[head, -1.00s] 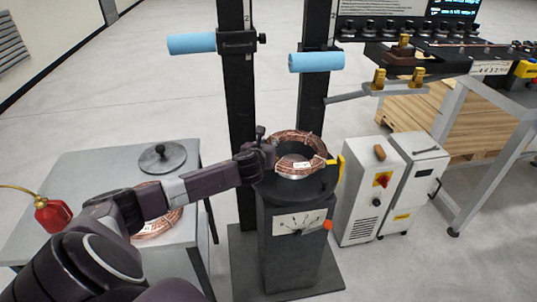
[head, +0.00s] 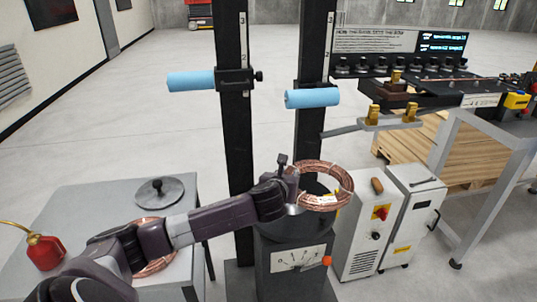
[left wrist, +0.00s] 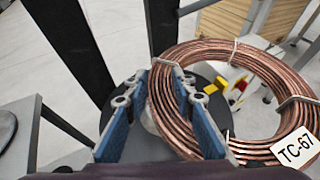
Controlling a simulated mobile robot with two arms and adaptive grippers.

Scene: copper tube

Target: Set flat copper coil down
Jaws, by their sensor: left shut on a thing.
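The flat copper coil (head: 347,177) is a ring of reddish tubing with a white tag reading TC-67 in the left wrist view. My left gripper (left wrist: 160,88) is shut on the coil's left side, with a blue-padded finger on each side of the tubing. The coil (left wrist: 235,52) extends to the right of the gripper. In the head view it hangs over the right part of the dark round-topped scale (head: 298,260). My left gripper (head: 290,180) and arm hide part of the scale top. My right gripper is not in view.
Another copper coil (head: 152,266) lies on the grey table (head: 92,202), partly behind my arm, near a dark knobbed lid (head: 160,191) and a red oil can (head: 45,252). Black posts (head: 236,130) stand behind the scale. White cabinets (head: 358,235) stand close at right.

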